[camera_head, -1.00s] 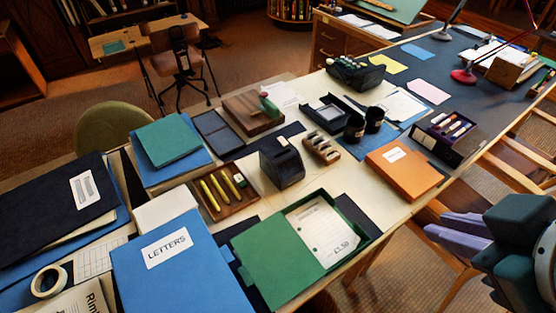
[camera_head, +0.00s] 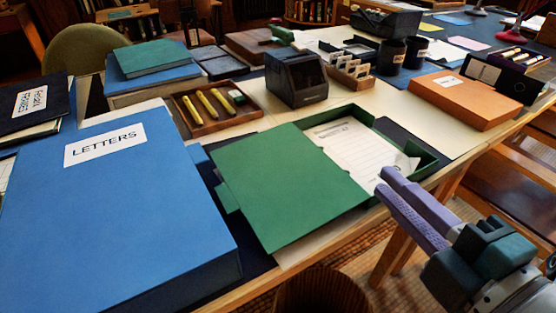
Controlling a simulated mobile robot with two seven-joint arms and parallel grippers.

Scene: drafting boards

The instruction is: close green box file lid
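The green box file lies open on the table. Its lid (camera_head: 285,180) is folded out flat to the left, and its tray (camera_head: 420,163) on the right holds printed white sheets (camera_head: 345,145). My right gripper (camera_head: 383,181) comes in from the lower right, with two lavender fingers lying close together and nothing between them. Its fingertips are near the front right part of the box file; whether they touch it I cannot tell. My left gripper is not in view.
A large blue LETTERS box file (camera_head: 115,210) stands left of the green lid. A wooden pen tray (camera_head: 215,108), a dark block-shaped holder (camera_head: 296,78) and an orange box (camera_head: 465,100) lie behind. The table's front edge runs below the box file, with a round bin (camera_head: 320,292) under it.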

